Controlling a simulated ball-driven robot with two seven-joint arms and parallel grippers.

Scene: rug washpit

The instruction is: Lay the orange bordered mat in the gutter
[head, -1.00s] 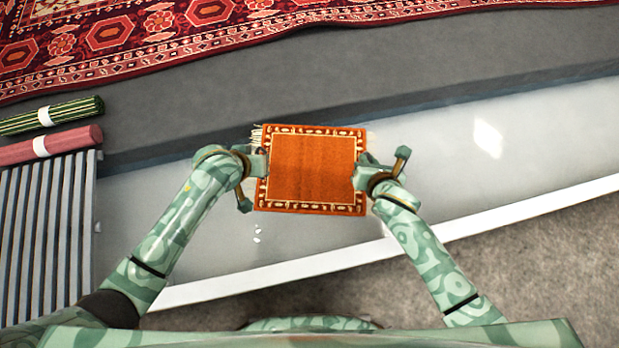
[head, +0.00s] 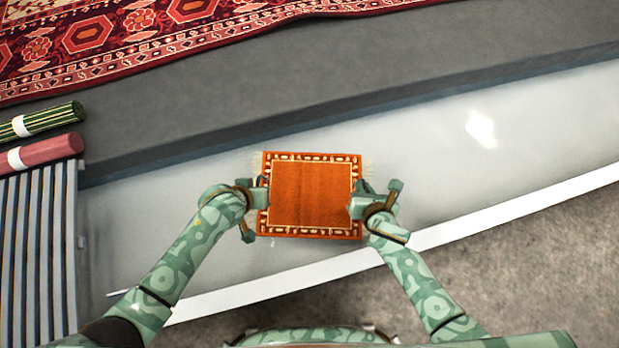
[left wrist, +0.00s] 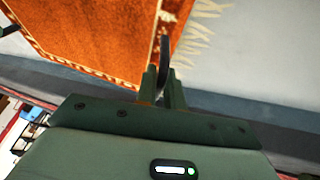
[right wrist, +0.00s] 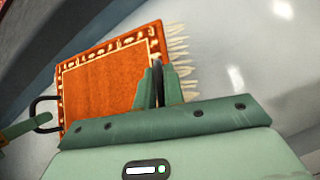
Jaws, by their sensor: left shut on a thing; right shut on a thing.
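The orange bordered mat (head: 310,193), with a cream-patterned border and pale fringes, is held flat and spread between my grippers. It is over the pale grey gutter (head: 460,160); I cannot tell whether it touches the bottom. My left gripper (head: 260,195) is shut on the mat's left edge, and my right gripper (head: 358,203) on its right edge. In the left wrist view the mat (left wrist: 95,35) has a dark loop between the fingers. The right wrist view shows the mat (right wrist: 105,85) with a similar loop between the fingers there.
A slatted grate (head: 38,250) is at the left, with a rolled pink rug (head: 45,152) and a rolled green striped rug (head: 45,120) beyond it. A dark grey ledge (head: 300,90) carries a large red rug (head: 130,35). A white rim (head: 480,228) borders the near side.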

